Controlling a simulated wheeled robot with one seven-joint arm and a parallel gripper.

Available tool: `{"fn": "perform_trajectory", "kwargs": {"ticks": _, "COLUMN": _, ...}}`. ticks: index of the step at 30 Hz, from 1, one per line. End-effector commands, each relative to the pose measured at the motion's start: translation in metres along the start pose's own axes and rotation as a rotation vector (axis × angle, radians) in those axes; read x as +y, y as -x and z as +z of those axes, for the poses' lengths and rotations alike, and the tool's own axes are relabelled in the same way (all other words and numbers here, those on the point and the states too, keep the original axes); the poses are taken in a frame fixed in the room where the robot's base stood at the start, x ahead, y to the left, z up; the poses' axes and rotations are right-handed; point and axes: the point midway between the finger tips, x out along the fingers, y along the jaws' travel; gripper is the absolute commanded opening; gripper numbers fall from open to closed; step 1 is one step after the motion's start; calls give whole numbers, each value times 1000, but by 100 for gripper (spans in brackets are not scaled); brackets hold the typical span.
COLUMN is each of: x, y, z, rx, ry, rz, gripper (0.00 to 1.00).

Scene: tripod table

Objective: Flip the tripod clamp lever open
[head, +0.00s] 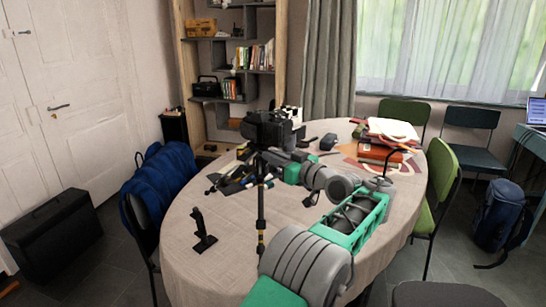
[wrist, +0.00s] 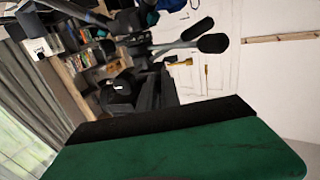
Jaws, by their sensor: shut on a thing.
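The tripod (head: 261,205) stands upright at the table in the head view, with a black camera (head: 267,128) on top and dark clamp parts with yellow bands on its pole. My gripper (head: 232,180) is at the upper part of the tripod, just below the camera and partly behind the pole. In the wrist view my gripper's dark fingers (wrist: 155,92) are close together against dark tripod parts. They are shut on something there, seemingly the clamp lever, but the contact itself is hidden. Two black paddle-shaped ends (wrist: 213,43) and a small gold part show beyond the fingers.
The round table (head: 205,265) carries a black joystick-like stand (head: 203,232) at the left, a dark mouse-like object (head: 328,141) and stacked books (head: 381,148) at the back right. Chairs surround the table. My arm spans its right half.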

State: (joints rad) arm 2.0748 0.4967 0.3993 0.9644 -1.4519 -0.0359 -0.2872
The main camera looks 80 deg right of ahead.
Motion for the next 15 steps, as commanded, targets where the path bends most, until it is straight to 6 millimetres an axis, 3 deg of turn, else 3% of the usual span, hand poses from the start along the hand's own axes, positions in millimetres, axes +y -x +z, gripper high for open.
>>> {"fn": "perform_trajectory", "kwargs": {"ticks": 4, "x": 0, "y": -1, "z": 1, "rx": -1, "ry": -2, "rz": 0, "gripper": 16}}
{"fn": "perform_trajectory", "kwargs": {"ticks": 15, "x": 0, "y": 0, "z": 0, "rx": 0, "ry": 0, "rz": 4, "gripper": 16}}
